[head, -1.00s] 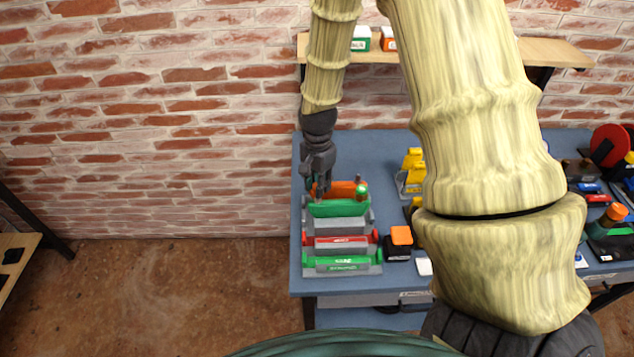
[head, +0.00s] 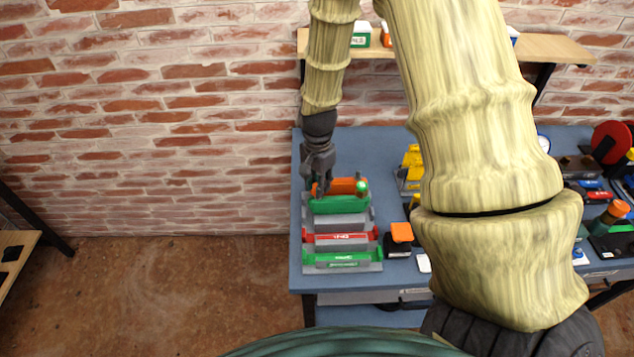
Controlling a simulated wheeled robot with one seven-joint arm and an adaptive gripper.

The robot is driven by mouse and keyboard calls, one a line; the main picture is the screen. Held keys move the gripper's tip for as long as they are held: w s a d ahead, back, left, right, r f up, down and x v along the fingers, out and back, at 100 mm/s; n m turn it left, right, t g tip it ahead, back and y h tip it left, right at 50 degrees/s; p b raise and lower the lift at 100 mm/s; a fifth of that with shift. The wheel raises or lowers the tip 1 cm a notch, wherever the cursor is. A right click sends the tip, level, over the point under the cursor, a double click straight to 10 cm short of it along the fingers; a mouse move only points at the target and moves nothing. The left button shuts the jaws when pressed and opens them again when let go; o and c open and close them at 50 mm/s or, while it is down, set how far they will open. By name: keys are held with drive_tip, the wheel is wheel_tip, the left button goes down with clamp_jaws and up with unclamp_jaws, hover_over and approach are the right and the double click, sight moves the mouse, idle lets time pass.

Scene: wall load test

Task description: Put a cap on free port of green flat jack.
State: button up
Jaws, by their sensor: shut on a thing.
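A green flat jack (head: 338,205) lies in the grey rack (head: 352,222) near the left edge of the blue table, with an orange piece (head: 347,186) just behind it. A small round green piece (head: 362,188) shows at its right end. Another green flat jack (head: 340,257) lies at the front of the rack. My gripper (head: 319,188) points down at the left end of the rear green jack and is shut. What it holds is too small and too hidden by the fingers to tell.
A red bar (head: 340,237) lies between the green jacks. A black block with an orange top (head: 401,233) and yellow holders (head: 413,165) stand to the right. My arm hides the table's middle. A shelf (head: 550,48) hangs behind.

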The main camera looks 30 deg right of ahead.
drive_tip(key=shift+f, duration=0.45)
drive_tip(key=o, duration=0.8)
drive_tip(key=shift+o, duration=0.3)
drive_tip(key=shift+o, duration=1.3)
drive_tip(key=shift+r+p, duration=2.9)
drive_tip(key=shift+r, duration=1.1)
drive_tip(key=shift+s, duration=0.1)
